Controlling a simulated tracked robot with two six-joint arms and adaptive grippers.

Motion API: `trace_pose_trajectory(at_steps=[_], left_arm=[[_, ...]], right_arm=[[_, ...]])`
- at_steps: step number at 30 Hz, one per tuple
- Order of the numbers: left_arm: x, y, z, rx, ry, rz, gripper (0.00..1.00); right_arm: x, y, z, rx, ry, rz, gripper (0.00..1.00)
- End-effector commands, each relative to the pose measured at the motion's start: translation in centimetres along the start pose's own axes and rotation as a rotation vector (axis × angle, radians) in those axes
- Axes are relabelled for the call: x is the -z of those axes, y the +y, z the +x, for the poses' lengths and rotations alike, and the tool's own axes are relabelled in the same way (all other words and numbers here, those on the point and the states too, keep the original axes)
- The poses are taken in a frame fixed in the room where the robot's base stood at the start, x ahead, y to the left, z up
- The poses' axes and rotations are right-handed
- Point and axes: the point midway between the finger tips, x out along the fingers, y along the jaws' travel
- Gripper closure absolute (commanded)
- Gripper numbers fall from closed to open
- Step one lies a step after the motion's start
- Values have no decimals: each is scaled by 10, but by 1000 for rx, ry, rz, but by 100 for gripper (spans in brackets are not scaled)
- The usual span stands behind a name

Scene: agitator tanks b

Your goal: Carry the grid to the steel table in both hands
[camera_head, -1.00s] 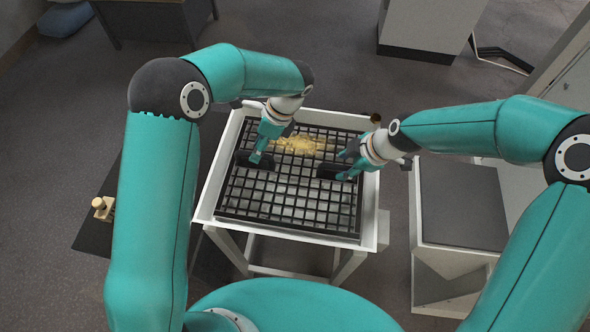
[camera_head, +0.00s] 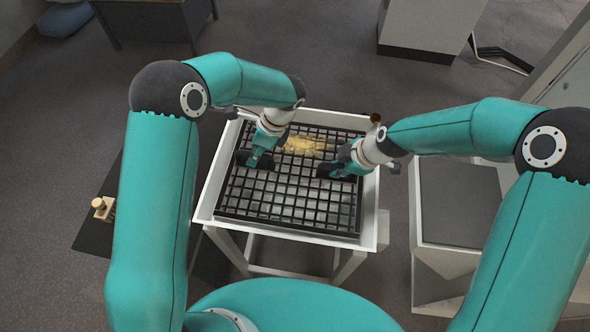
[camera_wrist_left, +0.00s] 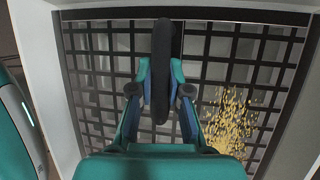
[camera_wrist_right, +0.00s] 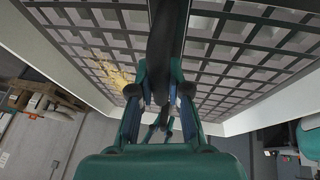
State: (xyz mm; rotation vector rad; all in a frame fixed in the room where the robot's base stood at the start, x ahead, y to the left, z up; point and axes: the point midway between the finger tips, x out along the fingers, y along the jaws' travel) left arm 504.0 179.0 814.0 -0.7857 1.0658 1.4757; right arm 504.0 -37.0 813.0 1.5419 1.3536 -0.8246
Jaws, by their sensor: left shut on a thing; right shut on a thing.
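The dark grid (camera_head: 290,208) lies inside a white, raised-rim tray on legs (camera_head: 205,205) in front of me. It has two black upright handles. My left gripper (camera_head: 256,160) is shut on the left handle, which also shows between its fingers in the left wrist view (camera_wrist_left: 162,60). My right gripper (camera_head: 338,172) is shut on the right handle, seen in the right wrist view (camera_wrist_right: 165,50). The grid still sits within the tray's rim. I cannot tell for sure which surface is the steel table; a grey-topped stand (camera_head: 460,205) is on the right.
Yellow granules (camera_head: 308,145) lie at the grid's far part. A dark flat surface (camera_head: 130,190) with a small beige object (camera_head: 102,208) is on the left. A desk (camera_head: 150,20) and a pale cabinet (camera_head: 430,25) stand behind. Open floor lies between them.

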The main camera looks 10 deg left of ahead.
Motion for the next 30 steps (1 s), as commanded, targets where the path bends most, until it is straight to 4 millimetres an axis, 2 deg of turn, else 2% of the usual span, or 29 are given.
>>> trace_pose_trajectory(at_steps=[19, 30], left_arm=[[-2, 0, -4, 4, 1, -3, 100], [-14, 6, -31, 3, 1, -3, 100]], right_arm=[[2, 2, -4, -2, 1, -2, 100], [14, 7, -31, -1, 1, -3, 100]])
